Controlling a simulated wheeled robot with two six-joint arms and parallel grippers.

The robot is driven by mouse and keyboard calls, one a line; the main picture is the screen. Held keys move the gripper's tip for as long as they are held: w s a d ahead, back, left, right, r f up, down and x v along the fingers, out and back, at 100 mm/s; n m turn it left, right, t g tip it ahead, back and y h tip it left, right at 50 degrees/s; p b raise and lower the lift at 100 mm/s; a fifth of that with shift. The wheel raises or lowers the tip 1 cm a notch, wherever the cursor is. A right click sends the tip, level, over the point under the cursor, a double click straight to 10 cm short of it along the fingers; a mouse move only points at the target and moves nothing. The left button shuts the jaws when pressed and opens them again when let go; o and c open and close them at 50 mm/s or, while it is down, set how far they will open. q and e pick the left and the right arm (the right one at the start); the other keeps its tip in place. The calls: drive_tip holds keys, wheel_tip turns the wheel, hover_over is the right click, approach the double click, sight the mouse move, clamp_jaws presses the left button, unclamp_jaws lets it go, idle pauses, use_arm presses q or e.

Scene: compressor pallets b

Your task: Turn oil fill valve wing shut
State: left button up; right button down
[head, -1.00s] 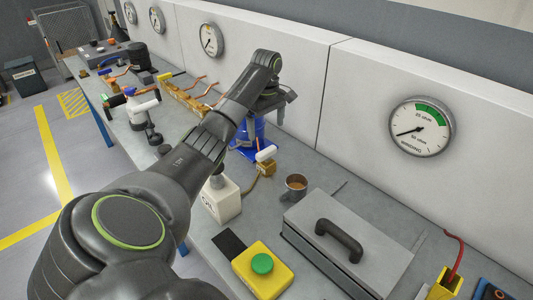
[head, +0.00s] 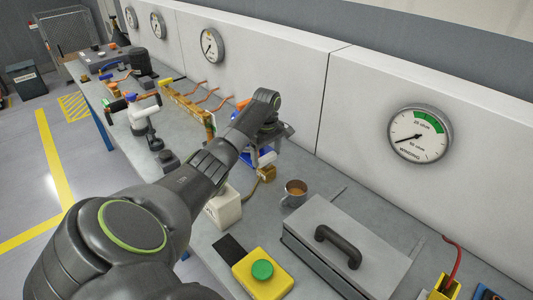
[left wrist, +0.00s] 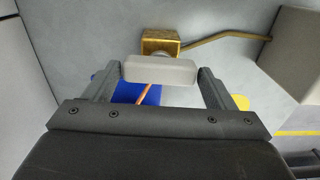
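The oil fill valve has a brass body (head: 267,174) with a pale white wing (head: 266,158) on top, on the bench beside the white oil box. My left gripper (head: 272,140) is above it and partly covers it in the head view. In the left wrist view the wing (left wrist: 160,72) lies crosswise between the two fingertips of my left gripper (left wrist: 160,75), one near each end. The fingers are wide apart; I cannot tell whether they touch the wing. The brass body (left wrist: 160,42) shows just beyond it. My right gripper is not in view.
The white oil box (head: 225,208) stands left of the valve, partly behind my arm. A mug (head: 294,192) stands close on the right. A grey case (head: 345,245) and a yellow box with a green button (head: 262,272) are nearer. A blue stand (head: 245,157) is behind the gripper.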

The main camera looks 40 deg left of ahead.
use_arm(q)
drive_tip(key=c, duration=0.5)
drive_tip(key=shift+c, duration=0.2)
drive_tip(key=m+p, duration=0.1)
drive_tip(key=p, duration=0.1)
drive_tip(key=m+p, duration=0.1)
drive_tip(key=shift+r+m+p, duration=0.25)
drive_tip(key=shift+m+p, duration=0.1)
drive_tip(key=shift+m, duration=0.05)
drive_tip(key=m+p, duration=0.2)
drive_tip(key=m, duration=0.1)
drive_tip(key=shift+m+p, duration=0.3)
drive_tip(key=m+p, duration=0.1)
drive_tip(key=m, duration=0.1)
drive_tip(key=shift+f+m, duration=0.1)
drive_tip(key=shift+m, duration=0.3)
drive_tip(key=m+p, duration=0.1)
drive_tip(key=m, duration=0.1)
drive_tip(key=shift+m, duration=0.3)
drive_tip(key=m, duration=0.5)
drive_tip(key=shift+w+m+p, duration=0.1)
drive_tip(key=shift+m+p, duration=0.3)
